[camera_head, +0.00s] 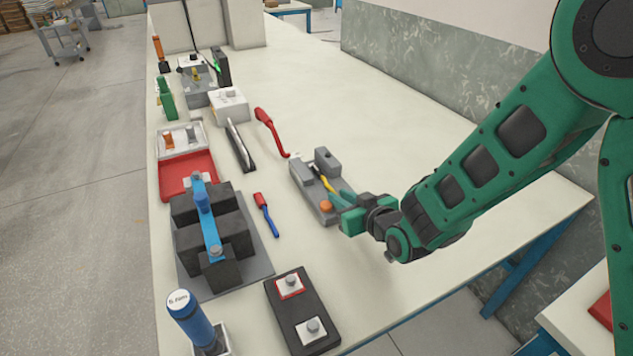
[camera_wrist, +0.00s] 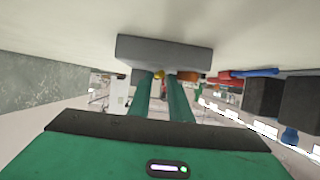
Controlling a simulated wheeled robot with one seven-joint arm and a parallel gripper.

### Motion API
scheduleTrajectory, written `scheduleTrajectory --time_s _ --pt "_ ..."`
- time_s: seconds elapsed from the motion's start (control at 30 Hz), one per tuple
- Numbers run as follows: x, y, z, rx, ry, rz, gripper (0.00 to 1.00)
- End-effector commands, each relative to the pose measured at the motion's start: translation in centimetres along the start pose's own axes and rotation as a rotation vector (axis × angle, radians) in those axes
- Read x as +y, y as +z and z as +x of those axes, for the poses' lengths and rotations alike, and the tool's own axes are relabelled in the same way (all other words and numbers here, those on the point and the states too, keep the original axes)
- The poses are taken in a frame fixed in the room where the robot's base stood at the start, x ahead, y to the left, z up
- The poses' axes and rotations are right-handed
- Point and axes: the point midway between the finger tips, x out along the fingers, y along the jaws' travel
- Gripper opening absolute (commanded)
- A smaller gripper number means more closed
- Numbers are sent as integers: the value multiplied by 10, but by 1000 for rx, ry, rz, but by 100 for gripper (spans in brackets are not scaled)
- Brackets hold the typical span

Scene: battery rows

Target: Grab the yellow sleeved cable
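The yellow sleeved cable (camera_head: 328,184) lies on a grey block fixture (camera_head: 305,188) on the bench, between two raised grey blocks. An orange round part (camera_head: 326,206) sits at the fixture's near end. My gripper (camera_head: 341,198) reaches in from the right, with its green fingers at the cable's near end. In the wrist view, which looks upside down, my gripper (camera_wrist: 160,78) has its fingers apart, and a bit of yellow cable (camera_wrist: 159,75) shows in the gap between the tips. I cannot tell whether either finger touches it. The fixture (camera_wrist: 165,52) lies just beyond the tips.
A red-handled tool (camera_head: 270,131) lies behind the fixture and a red-and-blue tool (camera_head: 266,214) to its left. A dark battery block with a blue bar (camera_head: 208,215) and a black two-terminal box (camera_head: 302,311) stand nearer. The bench behind the fixture to the right is clear.

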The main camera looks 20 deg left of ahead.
Motion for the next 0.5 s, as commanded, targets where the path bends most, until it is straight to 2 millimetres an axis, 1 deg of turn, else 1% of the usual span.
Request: scheduleTrajectory --time_s 0.1,0.3,0.37,0.4,0.5 --pt "4 1 6 1 8 4 19" --pt "0 1 7 0 3 2 19" --pt "-2 1 8 0 2 1 4" --pt "-2 1 8 0 1 1 0" --pt "-3 0 8 1 0 0 0"
